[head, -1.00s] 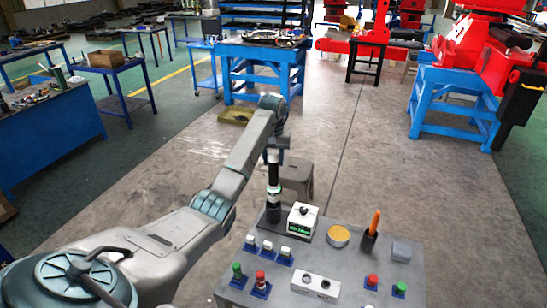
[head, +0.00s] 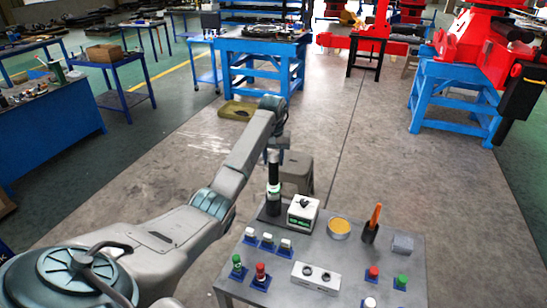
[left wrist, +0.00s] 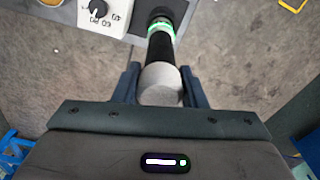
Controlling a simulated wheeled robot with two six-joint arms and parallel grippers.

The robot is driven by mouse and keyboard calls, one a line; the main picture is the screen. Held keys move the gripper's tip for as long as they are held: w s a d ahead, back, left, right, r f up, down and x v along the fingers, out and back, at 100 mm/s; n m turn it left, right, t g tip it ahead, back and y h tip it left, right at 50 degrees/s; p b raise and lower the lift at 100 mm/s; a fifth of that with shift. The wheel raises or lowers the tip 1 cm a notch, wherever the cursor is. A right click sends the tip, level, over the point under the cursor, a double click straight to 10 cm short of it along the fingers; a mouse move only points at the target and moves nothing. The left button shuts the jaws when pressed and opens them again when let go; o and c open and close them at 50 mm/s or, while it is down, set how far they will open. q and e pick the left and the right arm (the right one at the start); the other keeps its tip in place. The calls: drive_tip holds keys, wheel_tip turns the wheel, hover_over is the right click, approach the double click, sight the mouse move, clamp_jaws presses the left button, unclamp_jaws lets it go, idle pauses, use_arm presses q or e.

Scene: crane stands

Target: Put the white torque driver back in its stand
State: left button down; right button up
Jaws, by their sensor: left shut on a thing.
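The torque driver (head: 273,198) is upright at the back left corner of the grey bench. It shows a black body, a pale end cap and a green-lit ring. My left gripper (head: 273,158) is shut on its upper end, and the left wrist view shows the fingers (left wrist: 160,84) on both sides of the cap (left wrist: 161,80). The lower end is over the dark stand plate (left wrist: 146,5) at the bench corner. I cannot tell whether it is inside the stand or just above it. My right gripper is out of view.
The bench (head: 330,262) holds a white dial box (head: 303,212) close right of the driver, a yellow-topped round tin (head: 339,228), an orange-handled tool in a holder (head: 372,222) and several coloured buttons. A stool (head: 297,174) stands behind. Open floor lies beyond.

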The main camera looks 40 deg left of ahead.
sight(273, 153)
use_arm(q)
drive_tip(key=shift+f+b, duration=0.55)
drive_tip(key=shift+f, duration=0.5)
drive_tip(key=c, duration=0.8)
unclamp_jaws()
drive_tip(key=shift+r, duration=0.1)
drive_tip(key=shift+s+d, duration=0.1)
drive_tip(key=shift+r+p, duration=0.35)
drive_tip(key=shift+p, duration=0.05)
drive_tip(key=shift+s+r+p, duration=0.1)
drive_tip(key=shift+r+p, duration=1.3)
drive_tip(key=shift+r, duration=0.75)
